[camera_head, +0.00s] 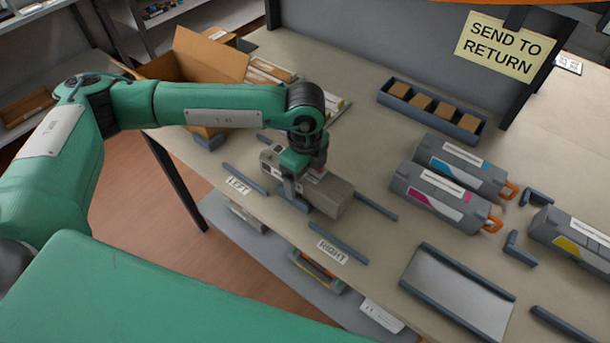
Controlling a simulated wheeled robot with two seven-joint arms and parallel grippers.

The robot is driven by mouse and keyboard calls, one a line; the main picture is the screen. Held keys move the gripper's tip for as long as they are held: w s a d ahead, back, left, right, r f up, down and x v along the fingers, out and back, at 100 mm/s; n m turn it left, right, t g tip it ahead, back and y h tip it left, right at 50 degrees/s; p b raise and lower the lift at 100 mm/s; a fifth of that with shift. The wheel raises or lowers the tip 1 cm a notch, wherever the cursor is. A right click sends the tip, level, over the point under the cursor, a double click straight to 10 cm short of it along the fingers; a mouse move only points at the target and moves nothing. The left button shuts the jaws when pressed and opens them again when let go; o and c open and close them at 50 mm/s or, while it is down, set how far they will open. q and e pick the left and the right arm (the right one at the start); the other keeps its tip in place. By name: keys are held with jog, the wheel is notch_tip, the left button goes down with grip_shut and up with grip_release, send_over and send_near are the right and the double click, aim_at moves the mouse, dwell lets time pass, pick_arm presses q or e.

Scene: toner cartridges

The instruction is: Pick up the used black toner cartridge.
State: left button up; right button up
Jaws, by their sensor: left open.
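A dusty grey cartridge (333,197) lies on the table near its front edge, between short dark rails and behind the LEFT and RIGHT labels. I take it for the used black toner cartridge; no black colour mark on it is clear. My left gripper (294,193) points down over its middle, with one finger visible at its front side. The jaws are open; the far finger is hidden, and I cannot tell whether they touch the cartridge. The arm covers part of its top. My right gripper is not in view.
Cyan (455,163) and magenta (440,198) cartridges with orange handles stand to the right, a yellow one (575,240) farther right. An empty grey tray (458,290) lies at the front. A divided tray (432,110) sits behind. An open cardboard box (208,57) stands at back left.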

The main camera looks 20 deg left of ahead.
pick_arm(q)
jog(key=c, duration=1.3)
